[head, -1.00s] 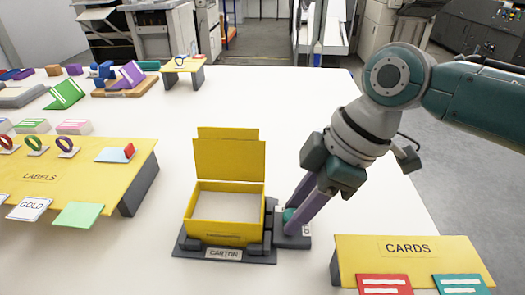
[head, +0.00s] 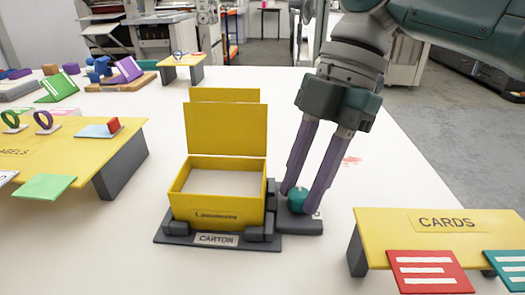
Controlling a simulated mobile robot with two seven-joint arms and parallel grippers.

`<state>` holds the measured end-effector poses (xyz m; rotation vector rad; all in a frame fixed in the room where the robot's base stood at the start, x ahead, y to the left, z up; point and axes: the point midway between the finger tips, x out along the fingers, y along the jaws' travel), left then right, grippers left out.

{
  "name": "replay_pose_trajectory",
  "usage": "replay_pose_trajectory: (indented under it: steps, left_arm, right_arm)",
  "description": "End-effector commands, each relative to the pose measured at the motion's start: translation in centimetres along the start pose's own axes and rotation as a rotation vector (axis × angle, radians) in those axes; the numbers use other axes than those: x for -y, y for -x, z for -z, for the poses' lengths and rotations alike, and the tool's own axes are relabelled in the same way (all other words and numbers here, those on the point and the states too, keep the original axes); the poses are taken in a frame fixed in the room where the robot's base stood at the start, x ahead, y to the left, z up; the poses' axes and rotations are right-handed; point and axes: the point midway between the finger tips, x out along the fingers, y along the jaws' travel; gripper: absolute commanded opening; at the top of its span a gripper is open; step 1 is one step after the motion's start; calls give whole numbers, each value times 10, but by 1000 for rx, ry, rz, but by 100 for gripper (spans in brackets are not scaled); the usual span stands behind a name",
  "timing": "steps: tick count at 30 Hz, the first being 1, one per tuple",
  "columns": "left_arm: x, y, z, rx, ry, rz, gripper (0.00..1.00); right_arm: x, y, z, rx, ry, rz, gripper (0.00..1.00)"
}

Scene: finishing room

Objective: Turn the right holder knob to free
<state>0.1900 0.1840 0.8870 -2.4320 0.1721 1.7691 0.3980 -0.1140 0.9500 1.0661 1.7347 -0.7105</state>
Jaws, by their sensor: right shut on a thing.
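The right holder knob (head: 298,200) is a small teal knob on a dark grey base at the right side of the carton holder (head: 165,232). My right gripper (head: 299,199) reaches down from above with its two purple fingers on either side of the knob, shut on it. The fingers partly hide the knob and the marks beside it. The yellow carton (head: 219,214) stands open in the holder, with its lid (head: 227,130) upright at the back and a pale inside. My left gripper is not in view.
A yellow CARDS stand (head: 440,240) with red and teal cards is at the front right. A yellow labels stand (head: 125,150) is at the left. A small yellow stand (head: 180,61) and several coloured items are at the back left.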

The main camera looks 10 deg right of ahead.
Motion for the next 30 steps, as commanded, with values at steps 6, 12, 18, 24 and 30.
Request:
replay_pose_trajectory:
  steps: [6, 12, 18, 24, 30]
  left_arm:
    - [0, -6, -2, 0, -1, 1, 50]
    - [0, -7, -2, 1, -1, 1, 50]
    - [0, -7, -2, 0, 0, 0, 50]
    - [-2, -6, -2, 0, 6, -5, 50]
    - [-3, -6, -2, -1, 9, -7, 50]
  right_arm:
    - [0, -2, -1, 4, 39, 18, 0]
    - [0, -1, -1, 4, 48, 22, 0]
    - [0, -1, -1, 5, 47, 22, 0]
    - [0, -1, -1, 4, 47, 21, 48]
    - [0, 0, -1, 3, 47, 20, 48]
